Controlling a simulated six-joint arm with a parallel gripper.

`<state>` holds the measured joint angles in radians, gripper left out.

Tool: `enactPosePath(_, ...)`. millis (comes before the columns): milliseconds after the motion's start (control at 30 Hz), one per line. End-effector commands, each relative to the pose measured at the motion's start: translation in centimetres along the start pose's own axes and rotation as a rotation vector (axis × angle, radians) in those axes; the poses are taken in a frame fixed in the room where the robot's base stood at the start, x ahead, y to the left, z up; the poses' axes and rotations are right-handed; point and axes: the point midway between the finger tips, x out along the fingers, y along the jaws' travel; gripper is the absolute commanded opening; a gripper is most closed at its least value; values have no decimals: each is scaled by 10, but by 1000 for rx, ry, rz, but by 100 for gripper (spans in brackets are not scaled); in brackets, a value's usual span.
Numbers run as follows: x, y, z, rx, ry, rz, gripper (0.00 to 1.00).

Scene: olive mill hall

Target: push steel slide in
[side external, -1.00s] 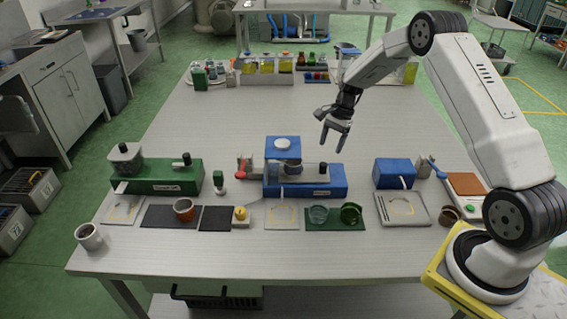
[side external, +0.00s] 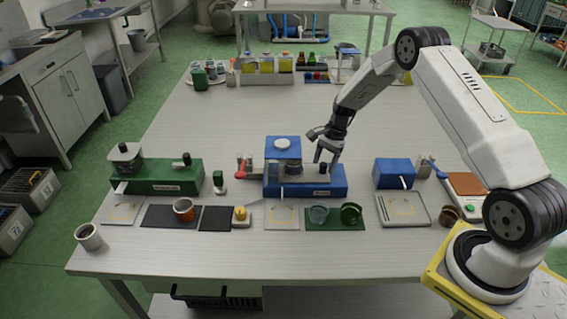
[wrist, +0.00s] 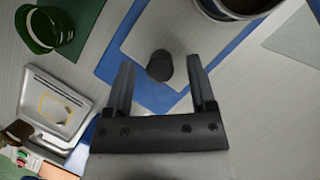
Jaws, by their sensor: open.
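The blue machine (side external: 275,190) stands mid-table with a round, white-topped part at its back. The steel slide (side external: 297,182) lies along its blue base and carries a black knob (side external: 323,167) near its right end. In the wrist view the slide (wrist: 190,35) is a pale grey plate on blue, with the dark knob (wrist: 160,66) on it. My gripper (side external: 325,156) is open and points down at the knob. In the wrist view my gripper's fingers (wrist: 160,78) lie on either side of the knob, with gaps visible. I cannot tell whether the tips reach down beside it.
A green machine (side external: 157,178) stands left and a blue box (side external: 394,173) right. A red-handled item (side external: 243,168) stands just left of the blue machine. The table behind is largely clear.

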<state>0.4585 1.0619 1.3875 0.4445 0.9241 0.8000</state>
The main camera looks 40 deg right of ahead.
Motion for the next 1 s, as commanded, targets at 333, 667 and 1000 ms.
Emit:
enactPosePath(333, 13, 0, 0, 0, 1, -1, 71)
enactPosePath(667, 13, 0, 0, 0, 1, -1, 14)
enactPosePath(1000, 13, 0, 0, 0, 1, -1, 0)
